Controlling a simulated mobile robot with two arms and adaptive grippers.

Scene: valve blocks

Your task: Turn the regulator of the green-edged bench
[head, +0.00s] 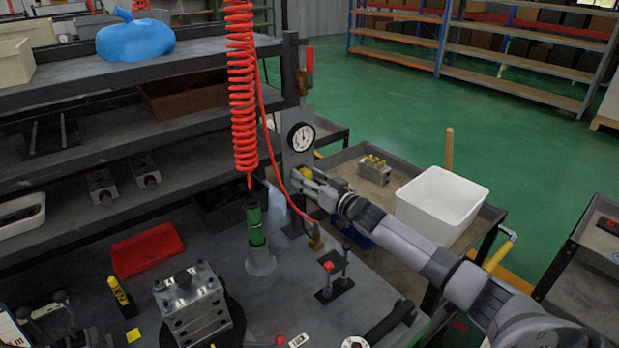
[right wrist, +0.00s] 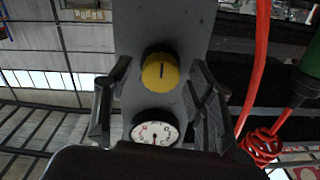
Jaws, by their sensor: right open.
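The regulator's yellow knob (right wrist: 160,72) shows in the right wrist view on a grey upright plate, with a dark pointer line on its face. In the head view the knob (head: 306,172) is small and partly hidden by my right gripper. A round white gauge (head: 301,137) sits above it on the post; it also shows in the right wrist view (right wrist: 155,132). My right gripper (head: 312,184) is open in front of the knob. In the wrist view its fingers (right wrist: 162,68) stand on either side of the knob, with gaps. My left gripper is not in view.
A red coiled hose (head: 242,90) hangs left of the post, and a thin red hose runs down to a brass fitting (head: 316,238). A white bin (head: 440,205) stands on a cart under my right arm.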

